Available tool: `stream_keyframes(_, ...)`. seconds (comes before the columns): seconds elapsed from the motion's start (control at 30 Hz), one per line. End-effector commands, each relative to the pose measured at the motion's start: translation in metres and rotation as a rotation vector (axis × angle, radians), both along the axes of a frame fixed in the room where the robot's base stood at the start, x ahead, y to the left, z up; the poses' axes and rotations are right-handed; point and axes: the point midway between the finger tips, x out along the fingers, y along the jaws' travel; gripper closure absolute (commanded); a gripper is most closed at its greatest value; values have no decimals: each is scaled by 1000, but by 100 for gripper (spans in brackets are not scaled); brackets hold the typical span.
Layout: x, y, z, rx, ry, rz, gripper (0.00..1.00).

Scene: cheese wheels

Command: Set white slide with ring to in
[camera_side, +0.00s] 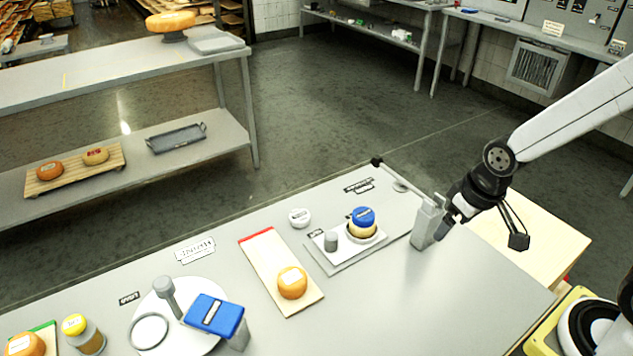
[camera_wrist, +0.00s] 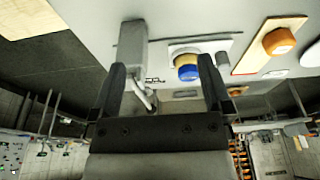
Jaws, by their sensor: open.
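A light grey upright block (camera_side: 424,224) stands at the right end of the counter. In the wrist view the block (camera_wrist: 131,45) is at top centre, with a pale curved, ring-like piece (camera_wrist: 143,97) on its near end. This looks like the white slide with its ring, though I cannot tell how far it is pushed in. My gripper (camera_side: 452,212) is close beside the block on its right. In the wrist view my gripper (camera_wrist: 162,75) has its fingers wide apart. The ring-like piece lies between them, nearer the left finger; contact is unclear.
A thin rod with a black knob (camera_side: 377,161) runs behind the block. A blue-topped cheese (camera_side: 362,221) and a grey cylinder (camera_side: 331,241) stand on a plate to the left. Further left are an orange cheese (camera_side: 292,282) on a board and a blue-topped press (camera_side: 214,314). The counter's front right is clear.

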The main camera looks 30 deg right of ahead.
Motion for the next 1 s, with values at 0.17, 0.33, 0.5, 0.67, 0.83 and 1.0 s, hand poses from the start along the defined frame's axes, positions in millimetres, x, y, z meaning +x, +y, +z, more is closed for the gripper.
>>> stream_keyframes(0.17,0,0,0,0,0,0,0)
stream_keyframes(0.33,0,0,0,0,0,0,0)
stream_keyframes(0.5,0,0,0,0,0,0,3)
stream_keyframes(0.67,3,1,0,0,2,3,19)
stream_keyframes(0.83,19,7,0,1,17,17,19)
stream_keyframes(1.0,51,21,-2,3,50,46,19)
